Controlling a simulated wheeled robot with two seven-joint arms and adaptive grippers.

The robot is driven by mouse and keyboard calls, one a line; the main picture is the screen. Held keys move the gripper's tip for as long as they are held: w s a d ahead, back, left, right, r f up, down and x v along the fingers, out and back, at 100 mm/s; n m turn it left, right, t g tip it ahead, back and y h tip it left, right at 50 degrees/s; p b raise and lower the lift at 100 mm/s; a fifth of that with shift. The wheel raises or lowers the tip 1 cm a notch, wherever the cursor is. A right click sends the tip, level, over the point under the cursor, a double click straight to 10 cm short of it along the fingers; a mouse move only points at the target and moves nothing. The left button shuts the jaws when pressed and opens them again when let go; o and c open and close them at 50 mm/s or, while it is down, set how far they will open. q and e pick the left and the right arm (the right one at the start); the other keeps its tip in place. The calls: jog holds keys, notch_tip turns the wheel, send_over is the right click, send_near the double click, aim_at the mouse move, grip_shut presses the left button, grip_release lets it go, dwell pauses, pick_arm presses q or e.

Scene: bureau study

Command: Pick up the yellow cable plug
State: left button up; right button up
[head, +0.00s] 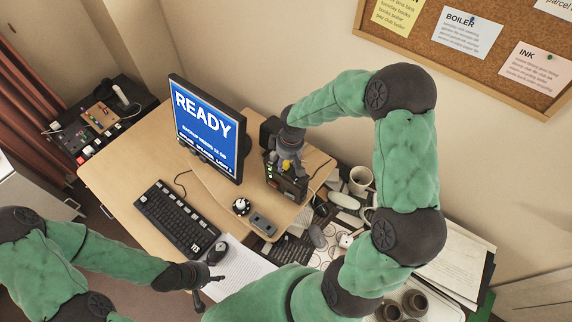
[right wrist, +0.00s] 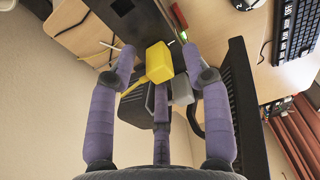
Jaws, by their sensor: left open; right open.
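The yellow cable plug (right wrist: 158,62) shows in the right wrist view, upright against a dark box, with a short yellow cable bending to the left. In the head view a small yellow bit of the plug (head: 286,165) shows beneath the gripper. My right gripper (right wrist: 158,54) is open, its purple fingers on either side of the plug with gaps visible. The same gripper (head: 289,148) points down over the dark box (head: 287,184) in the head view. A grey plug (right wrist: 182,90) sits close beside the yellow one. My left gripper (head: 207,284) is open and empty near the desk's front edge.
A monitor (head: 207,128) stands left of the box. A mug (head: 360,180) and clutter fill the right side.

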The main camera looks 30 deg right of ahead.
jog(key=shift+w+f, duration=0.1)
jog(key=shift+f, duration=0.65)
jog(key=c, duration=0.8)
jog(key=shift+c, duration=0.2)
jog(key=shift+r, duration=0.15)
